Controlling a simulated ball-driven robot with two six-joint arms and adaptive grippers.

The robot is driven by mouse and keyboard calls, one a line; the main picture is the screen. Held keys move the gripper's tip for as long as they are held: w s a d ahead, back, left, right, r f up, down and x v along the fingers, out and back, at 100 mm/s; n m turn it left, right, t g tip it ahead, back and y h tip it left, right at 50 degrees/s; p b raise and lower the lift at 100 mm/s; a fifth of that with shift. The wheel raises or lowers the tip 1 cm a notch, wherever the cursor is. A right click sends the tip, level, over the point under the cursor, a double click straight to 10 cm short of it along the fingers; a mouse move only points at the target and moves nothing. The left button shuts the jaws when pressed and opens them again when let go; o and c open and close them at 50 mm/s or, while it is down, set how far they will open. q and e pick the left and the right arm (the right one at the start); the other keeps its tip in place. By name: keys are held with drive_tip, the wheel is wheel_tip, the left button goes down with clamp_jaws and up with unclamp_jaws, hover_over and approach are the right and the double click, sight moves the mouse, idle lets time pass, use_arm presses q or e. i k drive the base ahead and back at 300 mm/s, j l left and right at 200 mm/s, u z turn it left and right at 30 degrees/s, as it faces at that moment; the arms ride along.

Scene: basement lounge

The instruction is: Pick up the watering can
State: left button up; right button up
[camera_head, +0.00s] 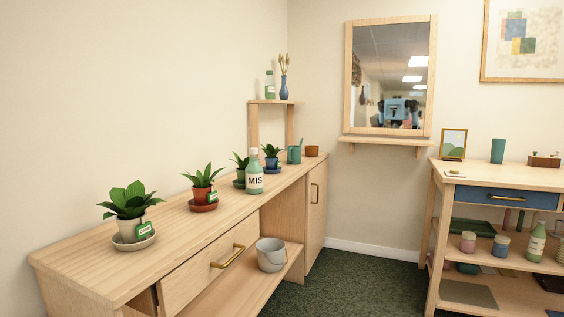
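A small teal can with a side handle, which looks like the watering can (294,154), stands toward the far end of the long wooden sideboard (150,247). It is behind the potted plant in the blue pot and beside a brown pot (312,151). It is small in the view, so its spout is hard to make out. Neither of my grippers shows in this view.
Several potted plants (131,211) and a MIS-labelled bottle (254,174) line the sideboard. A grey bucket (270,254) sits on its lower shelf. A wooden cart (488,181) stands at right. Green carpet (340,284) between them is clear.

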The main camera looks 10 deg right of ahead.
sight(294, 152)
drive_tip(key=i+l+u, duration=0.1)
drive_tip(key=i+l, duration=0.2)
drive_tip(key=i, duration=0.25)
drive_tip(key=i+l+u, duration=0.1)
drive_tip(key=i+l, duration=0.2)
drive_tip(key=i, duration=0.2)
drive_tip(key=i+l+u, duration=0.1)
drive_tip(key=i+l, duration=0.25)
drive_tip(key=i, duration=0.15)
